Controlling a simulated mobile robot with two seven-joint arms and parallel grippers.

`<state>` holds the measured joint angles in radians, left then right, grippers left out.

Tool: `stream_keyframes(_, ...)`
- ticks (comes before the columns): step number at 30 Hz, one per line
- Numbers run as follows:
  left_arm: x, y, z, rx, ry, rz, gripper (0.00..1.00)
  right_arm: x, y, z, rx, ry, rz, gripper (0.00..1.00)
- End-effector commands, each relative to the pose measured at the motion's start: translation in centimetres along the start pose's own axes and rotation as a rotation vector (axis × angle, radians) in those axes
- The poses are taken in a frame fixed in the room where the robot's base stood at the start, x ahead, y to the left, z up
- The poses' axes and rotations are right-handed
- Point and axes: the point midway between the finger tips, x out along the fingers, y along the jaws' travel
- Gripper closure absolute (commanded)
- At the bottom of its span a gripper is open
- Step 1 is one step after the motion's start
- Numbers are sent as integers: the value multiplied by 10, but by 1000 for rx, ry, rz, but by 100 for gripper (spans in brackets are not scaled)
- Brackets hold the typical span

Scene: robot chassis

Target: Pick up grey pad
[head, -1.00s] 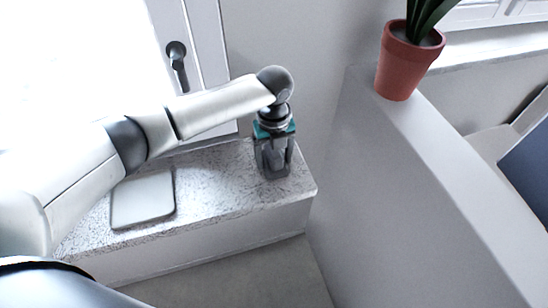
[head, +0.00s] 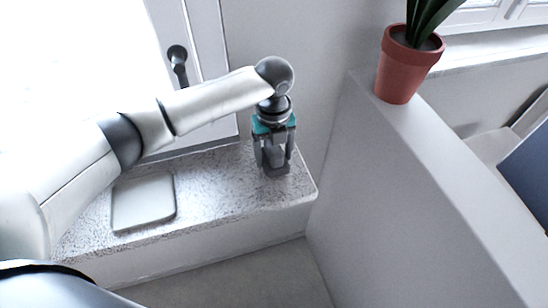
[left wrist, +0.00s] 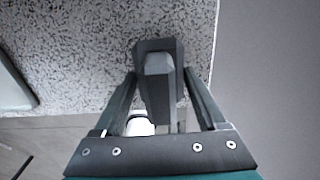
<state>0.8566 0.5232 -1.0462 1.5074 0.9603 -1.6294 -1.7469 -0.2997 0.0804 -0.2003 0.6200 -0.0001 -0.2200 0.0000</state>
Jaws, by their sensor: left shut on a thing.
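A flat light grey pad with rounded corners (head: 143,201) lies on the speckled ledge, below my left forearm in the head view. Its edge also shows at the left of the left wrist view (left wrist: 12,82). My left gripper (head: 274,168) points down over the right end of the ledge, well to the right of that pad. It is shut on a small grey block-like thing (left wrist: 159,80), seen between the fingers in the left wrist view. The fingers hide part of this thing. I cannot tell whether it touches the ledge. My right gripper is not in view.
The speckled ledge (head: 220,198) ends at a rounded corner just right of the gripper. A white partition (head: 400,190) stands beyond it, with a potted plant (head: 403,66) on top. A window frame with a handle (head: 179,66) is behind the arm. Bare ledge lies between pad and gripper.

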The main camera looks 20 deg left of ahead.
Motion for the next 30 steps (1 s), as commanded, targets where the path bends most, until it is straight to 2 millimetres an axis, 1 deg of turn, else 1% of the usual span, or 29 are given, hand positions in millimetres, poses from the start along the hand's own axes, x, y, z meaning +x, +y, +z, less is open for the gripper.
stream_keyframes(1,-16,-1,2,1,-4,-5,84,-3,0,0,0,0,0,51)
stream_keyframes(3,-35,-1,2,1,-6,-5,84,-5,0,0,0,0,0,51)
stream_keyframes(4,-44,-1,2,1,-5,-4,84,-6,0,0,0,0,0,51)
stream_keyframes(5,-49,2,0,1,-4,-2,84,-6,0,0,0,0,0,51)
stream_keyframes(6,-43,9,-7,2,1,3,84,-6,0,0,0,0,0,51)
stream_keyframes(8,-43,16,-15,3,1,3,84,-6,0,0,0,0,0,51)
stream_keyframes(14,-43,44,-42,2,1,2,84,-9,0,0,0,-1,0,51)
stream_keyframes(24,-42,96,-94,2,0,3,84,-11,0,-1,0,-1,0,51)
stream_keyframes(30,-42,120,-120,1,1,3,84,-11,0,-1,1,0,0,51)
